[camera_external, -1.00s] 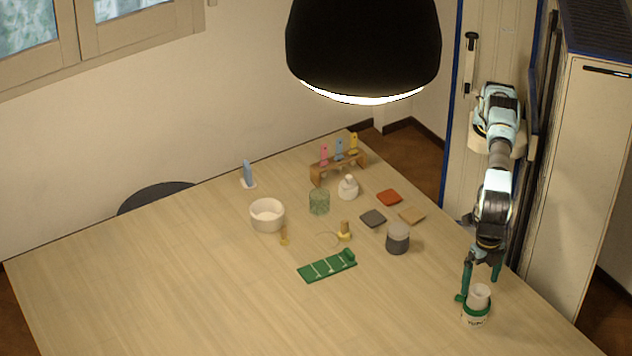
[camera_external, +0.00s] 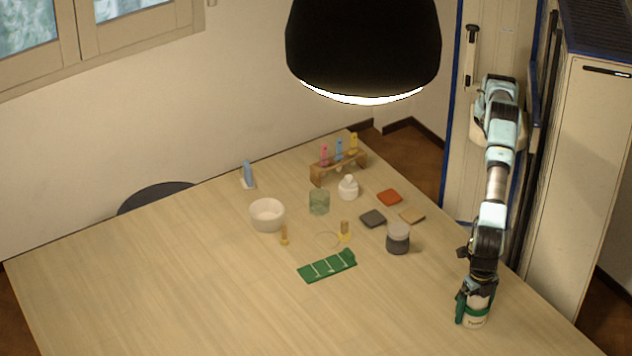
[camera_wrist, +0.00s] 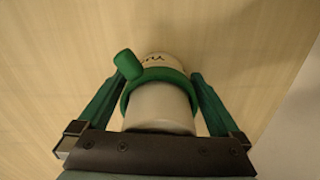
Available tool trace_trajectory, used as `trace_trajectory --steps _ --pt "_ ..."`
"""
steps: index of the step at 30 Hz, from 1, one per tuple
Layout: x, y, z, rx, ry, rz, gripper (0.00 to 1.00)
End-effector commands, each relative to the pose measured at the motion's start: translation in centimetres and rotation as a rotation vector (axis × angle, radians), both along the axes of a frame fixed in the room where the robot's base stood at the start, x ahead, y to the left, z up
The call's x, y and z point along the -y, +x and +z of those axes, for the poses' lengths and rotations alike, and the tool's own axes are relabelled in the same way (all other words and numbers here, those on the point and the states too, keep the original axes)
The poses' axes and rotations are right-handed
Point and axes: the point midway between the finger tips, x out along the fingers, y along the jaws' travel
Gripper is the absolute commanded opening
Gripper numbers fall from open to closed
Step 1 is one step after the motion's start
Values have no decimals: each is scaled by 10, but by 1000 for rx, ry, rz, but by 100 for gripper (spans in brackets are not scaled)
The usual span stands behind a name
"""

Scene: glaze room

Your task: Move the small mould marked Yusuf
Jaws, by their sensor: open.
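A small white mould (camera_external: 474,321) with a green band stands near the table's right front edge. Dark lettering shows on its front, too small to read surely. In the wrist view the mould (camera_wrist: 160,108) fills the middle, with a green knob sticking out from the band (camera_wrist: 172,76) at the upper left. My gripper (camera_external: 475,304) is lowered over it in the external view. In the wrist view my gripper (camera_wrist: 158,84) has its green fingers open on either side of the mould. Whether the fingers touch it cannot be told.
A grey jar with a pale top (camera_external: 398,239) stands left of my arm. Farther off are a green board (camera_external: 326,266), a white bowl (camera_external: 267,215), a green glass (camera_external: 319,202), small tiles (camera_external: 389,197) and a wooden rack (camera_external: 318,176). The front left table is clear.

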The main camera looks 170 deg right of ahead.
Motion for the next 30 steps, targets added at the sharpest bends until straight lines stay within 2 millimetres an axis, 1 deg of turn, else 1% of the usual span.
trace_trajectory --steps 3,4,27,28,30 --pt "0 0 0 0 0 0 100" --pt "0 0 0 0 0 0 98" --pt "0 0 1 0 0 0 11" --pt "0 0 1 0 0 0 8" --pt "0 0 1 0 0 0 8"
